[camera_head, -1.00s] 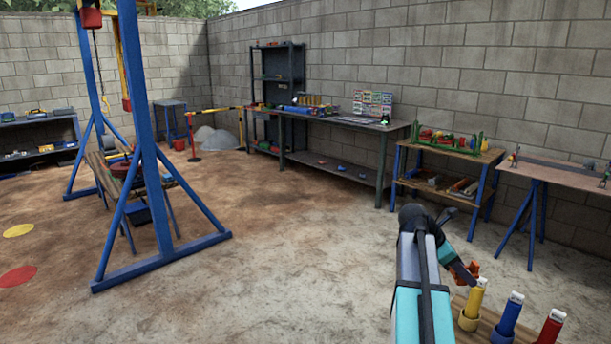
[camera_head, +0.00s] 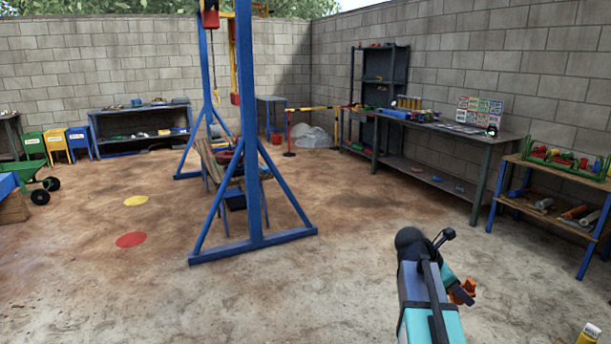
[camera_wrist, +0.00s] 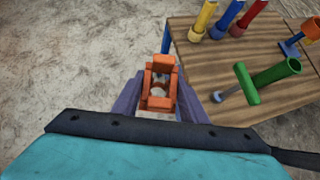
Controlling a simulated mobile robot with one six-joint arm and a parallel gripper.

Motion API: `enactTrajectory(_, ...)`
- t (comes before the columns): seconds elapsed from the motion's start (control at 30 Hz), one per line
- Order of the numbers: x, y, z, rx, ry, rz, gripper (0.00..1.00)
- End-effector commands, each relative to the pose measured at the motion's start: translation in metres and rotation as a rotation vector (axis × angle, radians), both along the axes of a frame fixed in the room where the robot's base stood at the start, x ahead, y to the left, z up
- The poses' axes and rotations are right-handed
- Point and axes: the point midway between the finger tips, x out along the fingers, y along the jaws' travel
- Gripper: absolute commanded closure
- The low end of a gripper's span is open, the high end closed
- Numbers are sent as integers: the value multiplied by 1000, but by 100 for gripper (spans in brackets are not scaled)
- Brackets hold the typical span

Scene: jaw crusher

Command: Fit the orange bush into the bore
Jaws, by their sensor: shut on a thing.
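My gripper (camera_wrist: 160,88) is shut on an orange piece, which I take to be the orange bush (camera_wrist: 162,62); orange parts crowd together between the lilac fingers, so its outline is hard to separate. In the head view my gripper (camera_head: 462,291) shows small and orange at the lower right, held in the air. In the wrist view it hangs over bare ground, just left of a wooden table. I cannot make out the bore in either view.
The wooden table (camera_wrist: 207,75) carries yellow, blue and red tools in cups and a green tube (camera_wrist: 277,73). A blue gantry (camera_head: 249,130) stands left of my arm over a low bench. A long workbench (camera_head: 440,130) lines the right wall. Open floor (camera_head: 340,265) lies between.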

Motion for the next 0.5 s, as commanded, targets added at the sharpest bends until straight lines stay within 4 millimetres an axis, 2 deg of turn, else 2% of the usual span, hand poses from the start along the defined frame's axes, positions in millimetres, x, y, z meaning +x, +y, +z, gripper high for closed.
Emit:
enactTrajectory(0.03, 5, 14, 0, -1, 0, 25, 95)
enactTrajectory(0.5, 37, 135, -10, -1, 0, 246, 95)
